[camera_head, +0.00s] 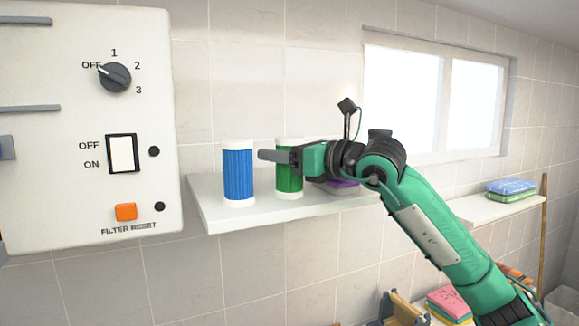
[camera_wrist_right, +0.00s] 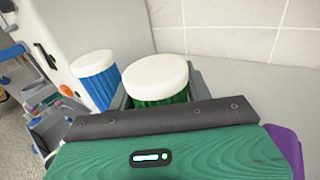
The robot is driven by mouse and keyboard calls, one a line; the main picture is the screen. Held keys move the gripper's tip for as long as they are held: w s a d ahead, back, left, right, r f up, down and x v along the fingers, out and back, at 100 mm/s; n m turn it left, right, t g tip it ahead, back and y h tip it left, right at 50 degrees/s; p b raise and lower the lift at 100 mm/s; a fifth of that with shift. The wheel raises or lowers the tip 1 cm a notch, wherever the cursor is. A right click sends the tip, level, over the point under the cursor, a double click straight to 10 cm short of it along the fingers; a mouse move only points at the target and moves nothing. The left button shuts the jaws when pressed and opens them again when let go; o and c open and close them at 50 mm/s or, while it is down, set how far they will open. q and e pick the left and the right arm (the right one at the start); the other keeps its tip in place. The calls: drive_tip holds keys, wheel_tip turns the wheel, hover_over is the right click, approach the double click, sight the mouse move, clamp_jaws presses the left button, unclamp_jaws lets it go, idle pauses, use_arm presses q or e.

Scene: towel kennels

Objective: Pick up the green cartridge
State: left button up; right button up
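The green cartridge (camera_head: 289,181) stands upright on the white shelf (camera_head: 229,214), with a white cap and a white base. My right gripper (camera_head: 274,156) reaches in from the right at its upper part, with one grey finger passing in front of it. In the right wrist view the green cartridge (camera_wrist_right: 156,76) sits between the two grey fingers, its white cap above them. The dark palm edge hides its lower part. I cannot tell whether the fingers touch it. My left gripper is not in view.
A blue cartridge (camera_head: 238,174) stands just left of the green one. A purple item (camera_head: 342,184) lies to the right, partly behind my gripper. A white control panel (camera_head: 60,200) is at the left. Folded cloths (camera_head: 511,190) lie on another shelf, at the right.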

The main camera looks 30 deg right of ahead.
drive_tip(key=c, duration=0.4)
drive_tip(key=shift+r, duration=0.2)
wheel_tip(320, 180, up, 20)
drive_tip(key=b, duration=0.3)
drive_tip(key=shift+f+b, duration=0.15)
drive_tip(key=shift+b, duration=0.25)
